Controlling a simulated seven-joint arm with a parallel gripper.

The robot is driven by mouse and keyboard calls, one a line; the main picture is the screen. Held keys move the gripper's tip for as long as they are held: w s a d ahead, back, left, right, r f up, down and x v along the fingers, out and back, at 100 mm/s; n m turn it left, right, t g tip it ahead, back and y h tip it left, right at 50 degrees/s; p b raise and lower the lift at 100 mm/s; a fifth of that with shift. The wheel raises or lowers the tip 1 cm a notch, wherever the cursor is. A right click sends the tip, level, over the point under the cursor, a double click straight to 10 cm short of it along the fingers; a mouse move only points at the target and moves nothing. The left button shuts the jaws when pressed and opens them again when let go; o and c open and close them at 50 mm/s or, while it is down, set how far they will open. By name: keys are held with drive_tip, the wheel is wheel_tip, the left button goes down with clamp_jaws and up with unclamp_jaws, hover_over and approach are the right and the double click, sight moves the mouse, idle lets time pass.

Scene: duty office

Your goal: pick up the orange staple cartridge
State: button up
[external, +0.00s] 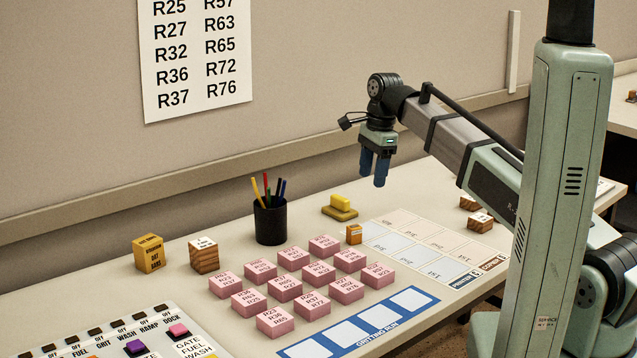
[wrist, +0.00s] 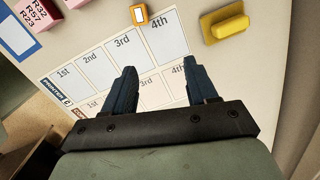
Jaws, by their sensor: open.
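The orange staple cartridge (external: 354,234) is a small orange box with a pale label. In the external view it stands on the desk just right of the pink blocks, by the far left corner of the printed sheet. In the wrist view the cartridge (wrist: 139,15) is at the top, beyond the fingertips and beside the "4th" square. My gripper (external: 374,182) is above the desk, pointing down, to the right of the cartridge and apart from it. In the wrist view my gripper (wrist: 160,75) is open, with nothing between its fingers.
Pink labelled blocks (external: 285,288) stand in rows left of the cartridge. A yellow stamp-like object (external: 340,208) sits behind it, with a black pen cup (external: 270,222) further left. The printed sheet (external: 430,248) lies flat and bare. Wooden blocks (external: 480,222) stand at right.

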sight(355, 226)
drive_tip(key=s+a+g, duration=0.1)
drive_tip(key=s+a, duration=0.1)
drive_tip(key=s, duration=0.2)
drive_tip(key=shift+s+a+f, duration=0.1)
drive_tip(key=shift+a+f, duration=0.25)
drive_tip(key=shift+f, duration=1.85)
drive_tip(key=shift+s+a+f, duration=0.15)
drive_tip(key=shift+a+f, duration=0.15)
drive_tip(key=shift+f, duration=1.85)
drive_tip(key=shift+s+a+f, duration=0.1)
drive_tip(key=shift+a+f, duration=0.25)
drive_tip(key=shift+f, duration=1.85)
drive_tip(key=c, duration=1)
